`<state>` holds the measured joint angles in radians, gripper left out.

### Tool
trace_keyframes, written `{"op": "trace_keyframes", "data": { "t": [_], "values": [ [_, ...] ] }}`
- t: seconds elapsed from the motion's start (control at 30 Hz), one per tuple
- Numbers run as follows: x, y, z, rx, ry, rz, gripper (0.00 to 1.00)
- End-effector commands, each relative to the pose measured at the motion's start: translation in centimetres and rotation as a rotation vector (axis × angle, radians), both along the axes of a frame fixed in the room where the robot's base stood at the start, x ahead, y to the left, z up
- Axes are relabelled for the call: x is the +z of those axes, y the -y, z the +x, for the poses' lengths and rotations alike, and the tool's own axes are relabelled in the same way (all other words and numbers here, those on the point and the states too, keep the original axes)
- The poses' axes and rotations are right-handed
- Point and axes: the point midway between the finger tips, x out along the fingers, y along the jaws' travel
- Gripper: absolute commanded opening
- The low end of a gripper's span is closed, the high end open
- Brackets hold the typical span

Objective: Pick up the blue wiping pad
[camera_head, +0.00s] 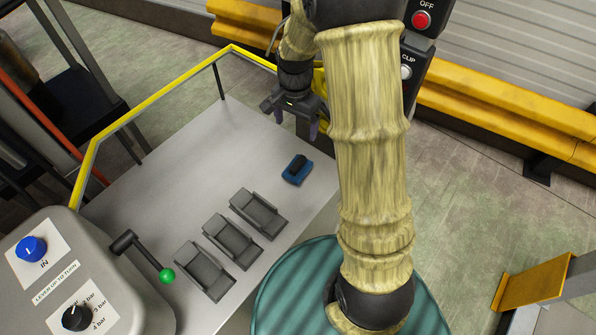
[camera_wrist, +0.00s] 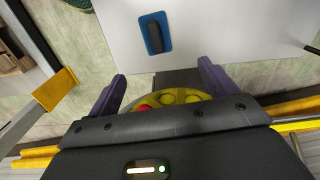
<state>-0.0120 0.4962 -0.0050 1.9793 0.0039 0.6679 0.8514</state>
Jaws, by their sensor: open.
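The blue wiping pad (camera_head: 297,170) lies flat on the grey table (camera_head: 240,150), near its right edge. It has a black handle on top. In the wrist view the pad (camera_wrist: 144,46) shows above the fingers, near the table edge, with its handle running lengthwise. My gripper (camera_head: 296,118) is above and behind the pad in the head view, apart from it. Its two purple fingers (camera_wrist: 163,88) are spread wide with nothing between them.
Several dark grey holders (camera_head: 232,241) stand in a row on the table. A yellow rail (camera_head: 150,102) borders the table. A control box with a green-tipped lever (camera_head: 167,276) stands at lower left. A panel with a red OFF button (camera_head: 421,19) is behind my arm.

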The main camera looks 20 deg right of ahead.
Motion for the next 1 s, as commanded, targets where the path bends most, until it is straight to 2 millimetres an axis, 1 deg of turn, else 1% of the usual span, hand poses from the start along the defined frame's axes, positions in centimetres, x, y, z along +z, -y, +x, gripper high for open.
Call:
{"op": "trace_keyframes", "data": {
  "t": [0.2, 0.27, 0.37, 0.8, 0.9, 1.0],
  "values": [
    [0.1, -0.1, -0.1, 0.005, 0.001, 0.0, 0.85],
    [-0.2, -0.1, -0.1, 0.005, 0.0, 0.0, 0.85],
    [-1.3, -0.1, -0.1, 0.005, -0.002, -0.001, 0.85],
    [-9.0, 0.0, -0.3, 0.006, -0.004, 0.0, 0.85],
    [-10.7, 0.0, -0.2, 0.005, -0.003, 0.0, 0.85],
    [-11.7, 0.0, -0.2, 0.006, -0.001, 0.0, 0.85]
  ]
}}
